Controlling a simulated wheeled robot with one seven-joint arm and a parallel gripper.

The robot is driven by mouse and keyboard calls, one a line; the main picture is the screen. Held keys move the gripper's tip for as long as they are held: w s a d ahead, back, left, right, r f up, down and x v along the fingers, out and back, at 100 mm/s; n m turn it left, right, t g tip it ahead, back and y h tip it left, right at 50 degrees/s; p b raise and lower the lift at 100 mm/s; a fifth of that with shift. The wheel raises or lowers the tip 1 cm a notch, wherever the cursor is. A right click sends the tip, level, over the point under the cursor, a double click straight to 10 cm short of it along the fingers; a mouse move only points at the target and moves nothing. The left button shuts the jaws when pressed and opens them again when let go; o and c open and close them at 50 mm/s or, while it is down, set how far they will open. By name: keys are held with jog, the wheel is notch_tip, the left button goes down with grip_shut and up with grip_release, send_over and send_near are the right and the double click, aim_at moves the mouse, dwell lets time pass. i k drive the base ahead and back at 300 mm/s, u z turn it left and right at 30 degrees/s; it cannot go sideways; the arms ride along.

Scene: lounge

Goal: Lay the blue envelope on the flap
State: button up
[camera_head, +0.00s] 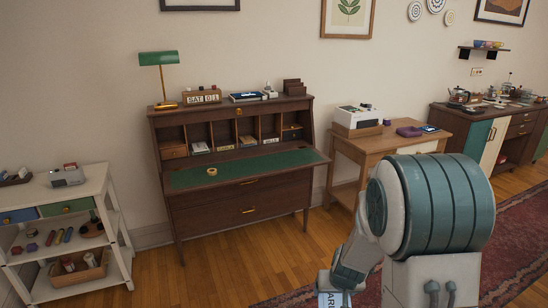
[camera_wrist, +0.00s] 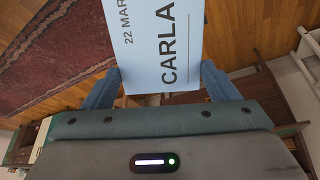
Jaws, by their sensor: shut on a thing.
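The blue envelope (camera_wrist: 150,40) is pale blue and printed "CARLA" and "22 MAR". In the wrist view it lies between the two fingers of my gripper (camera_wrist: 162,88), which is shut on it. In the head view only a corner of the envelope (camera_head: 335,299) shows at the bottom edge, under my gripper (camera_head: 340,282). The flap (camera_head: 255,168) is the lowered, green-topped board of the dark wooden desk. It is open and level, farther back and left of my gripper. The envelope is well apart from it.
A white shelf cart (camera_head: 100,180) stands left of the desk. A wooden side table (camera_head: 385,143) stands right of it. Wooden floor (camera_head: 240,265) is clear in front.

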aim_at(259, 166)
jog(key=i, duration=2.7)
jog(key=u, duration=0.8)
